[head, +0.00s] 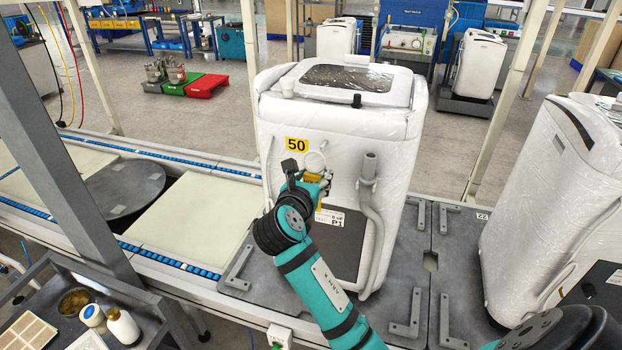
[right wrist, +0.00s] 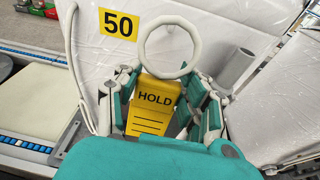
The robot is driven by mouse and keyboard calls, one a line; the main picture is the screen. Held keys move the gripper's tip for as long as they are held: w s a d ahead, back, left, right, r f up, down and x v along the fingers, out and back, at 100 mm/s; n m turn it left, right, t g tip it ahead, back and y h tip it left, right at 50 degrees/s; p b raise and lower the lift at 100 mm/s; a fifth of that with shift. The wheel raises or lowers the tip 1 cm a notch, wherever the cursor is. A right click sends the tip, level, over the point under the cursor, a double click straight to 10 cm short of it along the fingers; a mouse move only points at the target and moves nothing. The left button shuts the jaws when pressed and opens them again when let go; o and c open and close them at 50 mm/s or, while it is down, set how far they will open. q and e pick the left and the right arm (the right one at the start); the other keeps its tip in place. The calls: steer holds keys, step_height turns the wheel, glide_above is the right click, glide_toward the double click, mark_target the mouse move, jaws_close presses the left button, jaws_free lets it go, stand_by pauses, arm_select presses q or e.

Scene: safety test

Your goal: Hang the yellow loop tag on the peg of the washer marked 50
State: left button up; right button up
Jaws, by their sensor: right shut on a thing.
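The washer marked 50 (head: 395,125) stands upright, white and film-wrapped, in the middle of the head view. Its yellow 50 label (head: 297,145) is on the upper front and also shows in the right wrist view (right wrist: 118,23). My right gripper (head: 318,182) is in front of the washer, just below and right of the label. It is shut on the yellow tag (right wrist: 157,100), which reads HOLD. The tag's white loop (right wrist: 145,42) stands up above the fingers, right of the label. I cannot clearly make out a peg. My left gripper is not in view.
A grey hose (head: 371,200) with an upright open end runs down the washer's front, right of the gripper. Another wrapped washer (head: 545,190) stands at right. A conveyor (head: 190,225) lies at left, with a cart (head: 160,325) of bottles in front.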

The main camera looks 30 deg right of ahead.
steer(key=shift+r+x, duration=0.2)
steer(key=shift+x, duration=1.15)
steer(key=shift+r+x, duration=0.2)
steer(key=shift+x, duration=1.2)
steer(key=shift+w+d+f, duration=0.35)
steer(key=shift+d+f, duration=0.25)
steer(key=shift+d, duration=0.1)
steer(key=o, duration=1)
steer(key=shift+o, duration=0.2)
steer(key=v, duration=1.2)
